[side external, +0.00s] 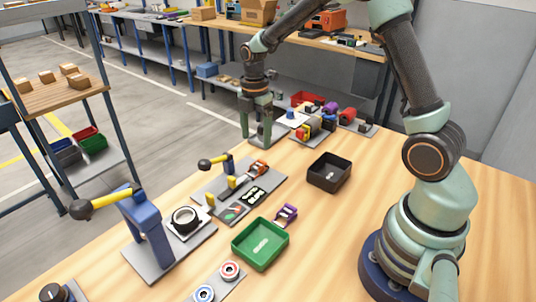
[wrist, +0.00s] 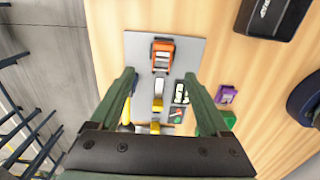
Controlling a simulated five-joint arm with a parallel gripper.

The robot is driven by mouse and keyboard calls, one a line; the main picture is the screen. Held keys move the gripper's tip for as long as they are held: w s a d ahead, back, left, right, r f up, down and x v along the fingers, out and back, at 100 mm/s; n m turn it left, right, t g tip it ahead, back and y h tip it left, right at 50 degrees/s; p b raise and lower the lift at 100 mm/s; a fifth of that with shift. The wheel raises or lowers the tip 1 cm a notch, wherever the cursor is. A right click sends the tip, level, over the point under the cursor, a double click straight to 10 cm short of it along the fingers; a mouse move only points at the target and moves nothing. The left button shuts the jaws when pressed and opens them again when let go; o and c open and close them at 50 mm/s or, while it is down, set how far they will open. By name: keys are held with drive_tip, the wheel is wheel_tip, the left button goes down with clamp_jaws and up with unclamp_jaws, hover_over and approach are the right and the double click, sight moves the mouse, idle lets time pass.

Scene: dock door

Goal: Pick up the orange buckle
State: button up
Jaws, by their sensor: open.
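The orange buckle (side external: 258,168) sits on the far end of a grey fixture plate (side external: 211,187) on the wooden table. It also shows in the wrist view (wrist: 163,55), near the top of that plate, past my fingertips. My gripper (side external: 259,141) points down above the table in the side view, behind the plate's far end. In the wrist view my gripper (wrist: 160,77) is open, its two green fingers wide apart with nothing held between them. The buckle is apart from both fingers.
The plate carries a lever with a black knob (side external: 204,164) and small parts. A purple buckle (side external: 287,213), green tray (side external: 260,244) and black tray (side external: 329,172) stand nearby. A blue toggle press (side external: 146,226) stands at left. Coloured parts (side external: 316,122) crowd the back; table beside the black tray is clear.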

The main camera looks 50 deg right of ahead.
sight(258, 164)
drive_tip(key=f, duration=0.8)
drive_tip(key=shift+s+a+f, duration=0.1)
drive_tip(key=shift+s+f, duration=0.15)
drive_tip(key=shift+f, duration=0.05)
clamp_jaws()
